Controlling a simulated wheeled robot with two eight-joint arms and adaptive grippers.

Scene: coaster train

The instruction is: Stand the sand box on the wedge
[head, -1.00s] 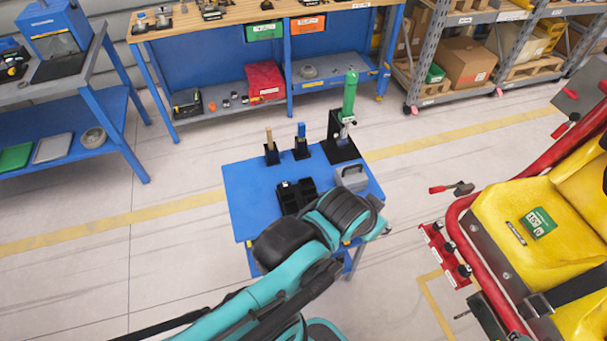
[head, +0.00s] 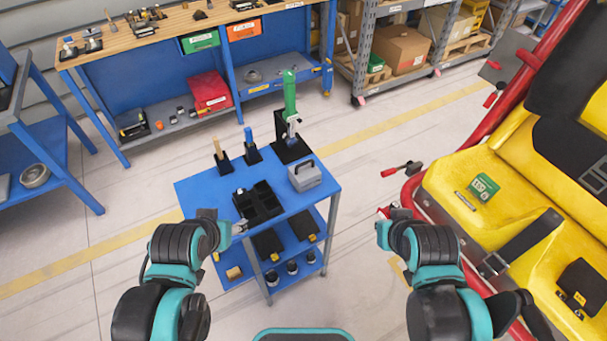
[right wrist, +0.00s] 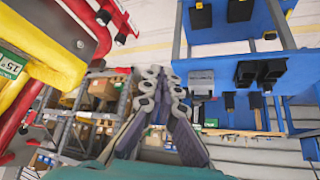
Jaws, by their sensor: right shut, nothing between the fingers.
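A grey box with a top handle (head: 304,175) stands upright on the right side of the blue cart's top; I cannot tell whether it is the sand box. I cannot pick out the wedge for certain. My left gripper (head: 239,227) is at the cart's front edge, small in the head view; its opening cannot be made out. My right gripper (head: 384,222) is right of the cart over the floor, apart from everything. In the right wrist view its fingers (right wrist: 163,73) are together and empty.
The blue cart (head: 200,196) also carries a black divided tray (head: 258,203), two black holders with upright handles and a green-topped tool (head: 290,95). The yellow coaster seat (head: 450,185) with red rails stands at right. Floor between is clear.

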